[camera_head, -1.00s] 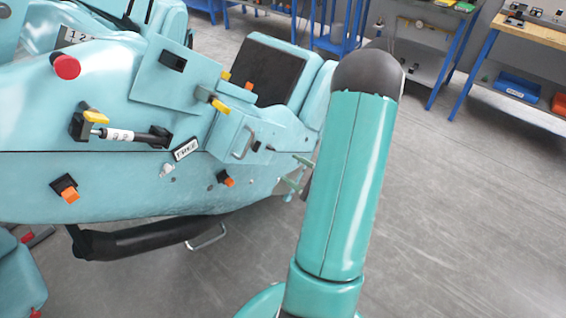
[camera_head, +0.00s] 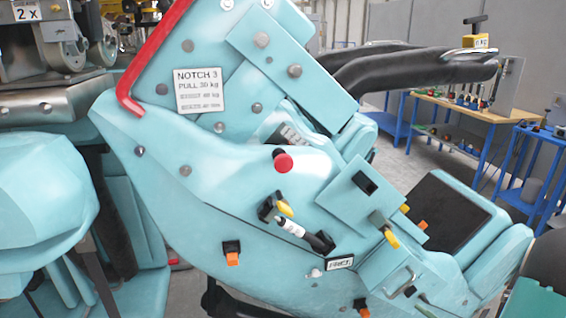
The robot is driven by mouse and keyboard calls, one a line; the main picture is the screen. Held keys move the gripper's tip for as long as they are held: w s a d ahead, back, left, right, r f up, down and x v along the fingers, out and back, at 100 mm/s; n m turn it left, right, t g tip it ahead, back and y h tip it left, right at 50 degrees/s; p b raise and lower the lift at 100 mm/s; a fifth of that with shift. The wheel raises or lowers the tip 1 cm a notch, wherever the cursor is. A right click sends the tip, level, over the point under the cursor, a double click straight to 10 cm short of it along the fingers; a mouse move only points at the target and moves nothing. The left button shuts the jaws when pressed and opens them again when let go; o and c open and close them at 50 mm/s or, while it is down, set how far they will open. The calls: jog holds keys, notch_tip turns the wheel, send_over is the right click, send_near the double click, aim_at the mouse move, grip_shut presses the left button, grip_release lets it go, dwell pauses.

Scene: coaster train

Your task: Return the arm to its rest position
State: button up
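My arm shows as a dark rounded joint (camera_head: 549,262) and a teal link (camera_head: 537,298) at the lower right edge. Most of the arm is below or beyond the frame.
The light-blue coaster car (camera_head: 200,215) fills the left and middle, with a red knob (camera_head: 283,162), a metal handle (camera_head: 402,284) and a "NOTCH 3" plate (camera_head: 201,90). Black padded bars (camera_head: 420,65) reach right. Blue-legged workbenches (camera_head: 470,110) stand behind, with some bare floor.

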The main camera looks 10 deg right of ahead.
jog(key=s+a+r+n+g+y, duration=0.15)
jog(key=a+r+n+g, duration=0.35)
jog(key=a, duration=0.6)
jog(key=s+a+r+n+g+y, duration=0.1)
jog(key=a+r+n+g+y, duration=0.15)
jog(key=a+n+g, duration=0.65)
jog(key=s+a+r+n+t+h, duration=0.3)
jog(key=r+n+h, duration=0.4)
jog(key=r+h, duration=0.3)
jog(key=shift+s+a+r+n, duration=0.15)
jog(key=shift+s+a+n, duration=0.25)
jog(key=shift+s+a, duration=0.2)
